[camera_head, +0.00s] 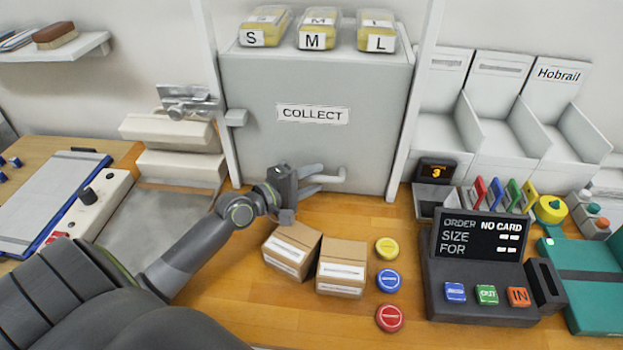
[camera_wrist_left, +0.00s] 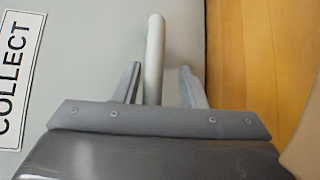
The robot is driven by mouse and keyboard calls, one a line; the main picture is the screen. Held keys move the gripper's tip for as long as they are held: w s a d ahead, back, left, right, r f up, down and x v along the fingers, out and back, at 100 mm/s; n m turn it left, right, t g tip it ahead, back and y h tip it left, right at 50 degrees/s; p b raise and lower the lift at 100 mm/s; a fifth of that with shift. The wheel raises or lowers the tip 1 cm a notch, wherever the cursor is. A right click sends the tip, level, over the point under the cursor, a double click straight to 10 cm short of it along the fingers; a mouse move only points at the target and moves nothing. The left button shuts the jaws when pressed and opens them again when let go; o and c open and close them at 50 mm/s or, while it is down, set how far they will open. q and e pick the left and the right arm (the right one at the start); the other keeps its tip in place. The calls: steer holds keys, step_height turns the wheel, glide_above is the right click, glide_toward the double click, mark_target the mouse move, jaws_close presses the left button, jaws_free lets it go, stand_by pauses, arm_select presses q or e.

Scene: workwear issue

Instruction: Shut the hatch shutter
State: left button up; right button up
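The hatch shutter (camera_head: 270,145) is a grey panel with a COLLECT label, between two white posts. It stands upright, its lower edge close to the wooden counter. Its pale bar handle (camera_head: 338,176) is low on the right side. My left gripper (camera_head: 318,178) is open at the handle. In the left wrist view, the handle (camera_wrist_left: 155,55) stands between the two fingers of my left gripper (camera_wrist_left: 162,85), nearer the left one, with a gap visible on the right. Whether the left finger touches it I cannot tell. My right gripper is not in view.
Two cardboard boxes (camera_head: 342,265) stand on the counter below my left gripper, beside yellow, blue and red discs (camera_head: 388,281). A dark order terminal (camera_head: 480,270) is at right. Yellow packs marked S, M and L (camera_head: 318,28) sit above the shutter.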

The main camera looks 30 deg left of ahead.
arm_select(q)
steer(key=v, duration=1.5)
steer(key=shift+s+a, duration=0.1)
steer(key=shift+s, duration=0.3)
steer(key=shift+v, duration=0.8)
